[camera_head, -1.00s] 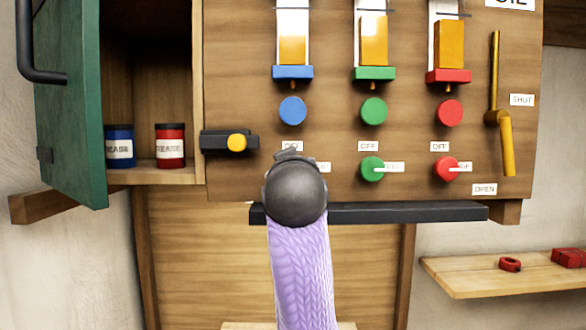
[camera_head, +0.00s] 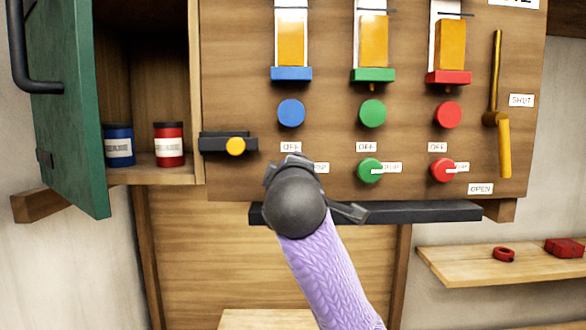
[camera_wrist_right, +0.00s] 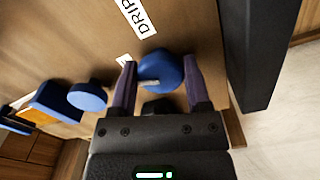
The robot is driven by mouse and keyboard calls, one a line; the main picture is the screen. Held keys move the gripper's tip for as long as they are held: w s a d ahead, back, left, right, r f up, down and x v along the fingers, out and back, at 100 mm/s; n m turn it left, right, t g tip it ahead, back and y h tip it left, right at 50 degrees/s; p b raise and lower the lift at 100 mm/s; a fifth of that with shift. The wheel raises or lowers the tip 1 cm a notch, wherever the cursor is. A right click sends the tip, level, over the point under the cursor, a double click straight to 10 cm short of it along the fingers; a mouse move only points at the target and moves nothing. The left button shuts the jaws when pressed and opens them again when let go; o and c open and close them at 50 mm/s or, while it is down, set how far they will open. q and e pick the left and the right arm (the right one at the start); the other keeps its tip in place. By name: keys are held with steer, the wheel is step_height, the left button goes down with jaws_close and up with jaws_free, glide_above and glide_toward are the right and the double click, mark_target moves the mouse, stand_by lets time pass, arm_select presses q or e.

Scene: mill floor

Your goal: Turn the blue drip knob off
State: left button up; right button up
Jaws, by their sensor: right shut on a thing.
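The blue drip knob (camera_wrist_right: 160,70) sits between the two fingers of my right gripper (camera_wrist_right: 161,74) in the right wrist view. The gripper is shut on it. A pale pointer mark shows on the knob's left side there, on the side of the upper blue button rather than toward the DRIP label (camera_wrist_right: 138,17). In the head view my dark wrist (camera_head: 297,198) hides this knob; the blue column's OFF label (camera_head: 291,147) shows just above it. My left gripper is not in view.
The green lower knob (camera_head: 370,170) and red lower knob (camera_head: 443,170) are to the right, pointers toward their DRIP labels. A dark rail (camera_head: 430,211) runs below. A yellow lever (camera_head: 504,145) is at the right. A green cabinet door (camera_head: 65,110) stands open at the left.

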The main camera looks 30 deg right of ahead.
steer(key=shift+n, duration=2)
steer(key=o, duration=1.3)
steer(key=shift+a, duration=0.1)
steer(key=b+v, duration=0.4)
steer(key=v, duration=0.6)
